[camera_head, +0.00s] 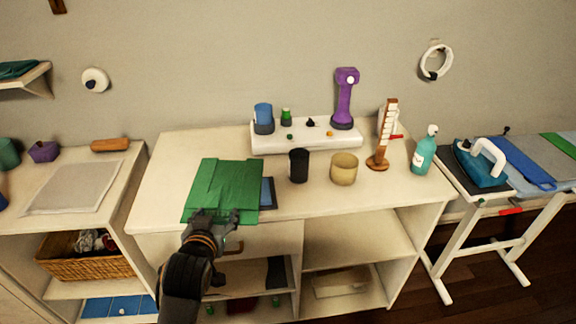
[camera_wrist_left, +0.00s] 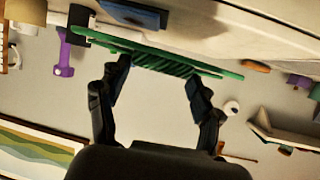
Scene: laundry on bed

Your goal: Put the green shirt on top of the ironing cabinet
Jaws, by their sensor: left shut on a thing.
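The green shirt (camera_head: 225,188) is a flat folded piece at the left front of the ironing cabinet's pale top (camera_head: 160,190). My left gripper (camera_head: 215,215) is at the shirt's near edge, at the front of the cabinet, and is shut on it. In the left wrist view, which is upside down, the shirt (camera_wrist_left: 165,58) shows edge-on between the fingers, close to the pale surface. I cannot tell whether all of it rests on the top. My right gripper is not in view.
A dark blue tablet (camera_head: 267,192) lies beside the shirt, partly covered. A black cup (camera_head: 299,165), a tan cup (camera_head: 344,168) and a wooden stand (camera_head: 381,140) stand to the right. A white raised shelf (camera_head: 300,142) is behind. An ironing board with a blue iron (camera_head: 480,163) is at right.

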